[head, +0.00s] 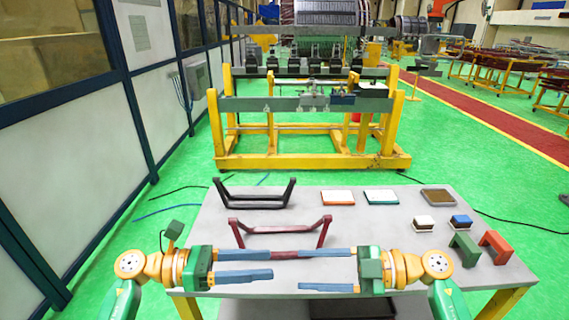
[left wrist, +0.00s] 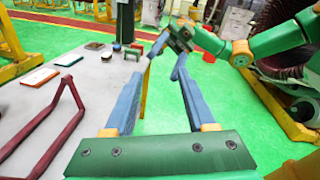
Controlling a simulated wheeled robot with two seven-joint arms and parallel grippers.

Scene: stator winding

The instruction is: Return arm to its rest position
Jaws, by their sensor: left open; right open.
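In the head view, my left gripper (head: 271,262) reaches in from the left with two long blue fingers apart and nothing between them. My right gripper (head: 300,270) faces it from the right, also open and empty. Both are over the near part of the grey table (head: 380,228). The left wrist view shows my left gripper's spread blue fingers (left wrist: 163,75), with the right arm's green gripper body (left wrist: 180,36) beyond. A dark red U-shaped coil (head: 283,228) lies just behind the fingers, its lower parts partly hidden. A black coil (head: 255,200) lies farther back.
Orange-edged (head: 338,197) and green-edged (head: 381,196) plates, a brown plate (head: 437,197), small white (head: 424,222) and blue (head: 460,221) blocks, and green (head: 466,247) and red (head: 496,245) brackets sit on the table. A yellow rack (head: 310,162) stands behind it.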

